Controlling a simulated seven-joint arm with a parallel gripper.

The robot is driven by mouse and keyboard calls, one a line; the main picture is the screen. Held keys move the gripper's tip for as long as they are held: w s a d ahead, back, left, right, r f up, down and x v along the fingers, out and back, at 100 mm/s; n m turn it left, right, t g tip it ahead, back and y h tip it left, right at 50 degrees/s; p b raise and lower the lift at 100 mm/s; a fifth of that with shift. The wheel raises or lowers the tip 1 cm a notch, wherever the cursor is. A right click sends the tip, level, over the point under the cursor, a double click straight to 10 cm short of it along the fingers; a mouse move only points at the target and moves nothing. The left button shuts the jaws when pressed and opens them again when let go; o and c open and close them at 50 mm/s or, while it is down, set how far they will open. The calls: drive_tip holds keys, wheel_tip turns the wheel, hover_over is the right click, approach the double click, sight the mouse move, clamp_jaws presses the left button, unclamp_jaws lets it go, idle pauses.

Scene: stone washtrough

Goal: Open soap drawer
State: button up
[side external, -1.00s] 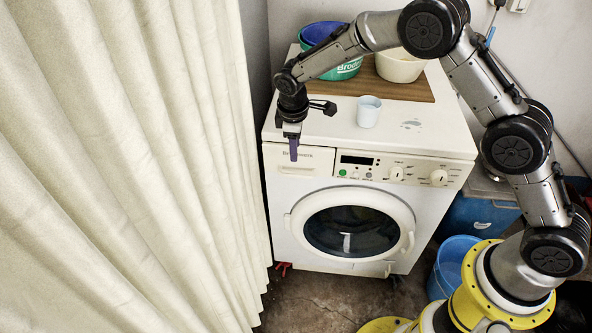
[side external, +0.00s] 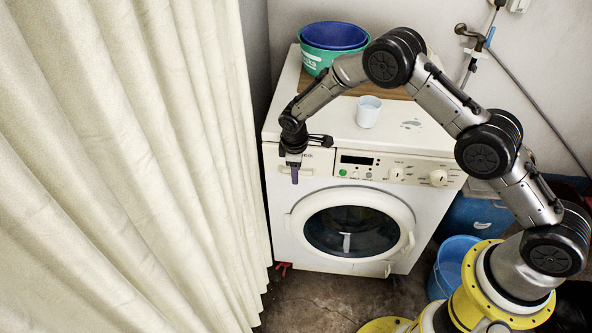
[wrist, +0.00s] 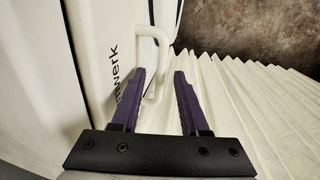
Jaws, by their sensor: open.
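The white soap drawer (side external: 322,160) sits at the top left of the washing machine front. It looks flush with the front, though my gripper covers part of it. Its white looped handle (wrist: 156,40) shows in the wrist view, just beyond my fingertips and roughly between them. My gripper (side external: 294,178) points down in front of the drawer. In the wrist view my gripper (wrist: 160,74) has its two purple fingers apart with nothing held. I cannot tell whether a finger touches the handle.
The washing machine (side external: 430,205) has a round door below the drawer. A light blue cup (side external: 368,112) and nested tubs (side external: 334,37) stand on top. A pale curtain (side external: 130,170) hangs close on the left, also in the wrist view (wrist: 255,105). A blue bucket (side external: 453,265) stands at the right.

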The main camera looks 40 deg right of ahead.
clamp_jaws()
idle(1.3)
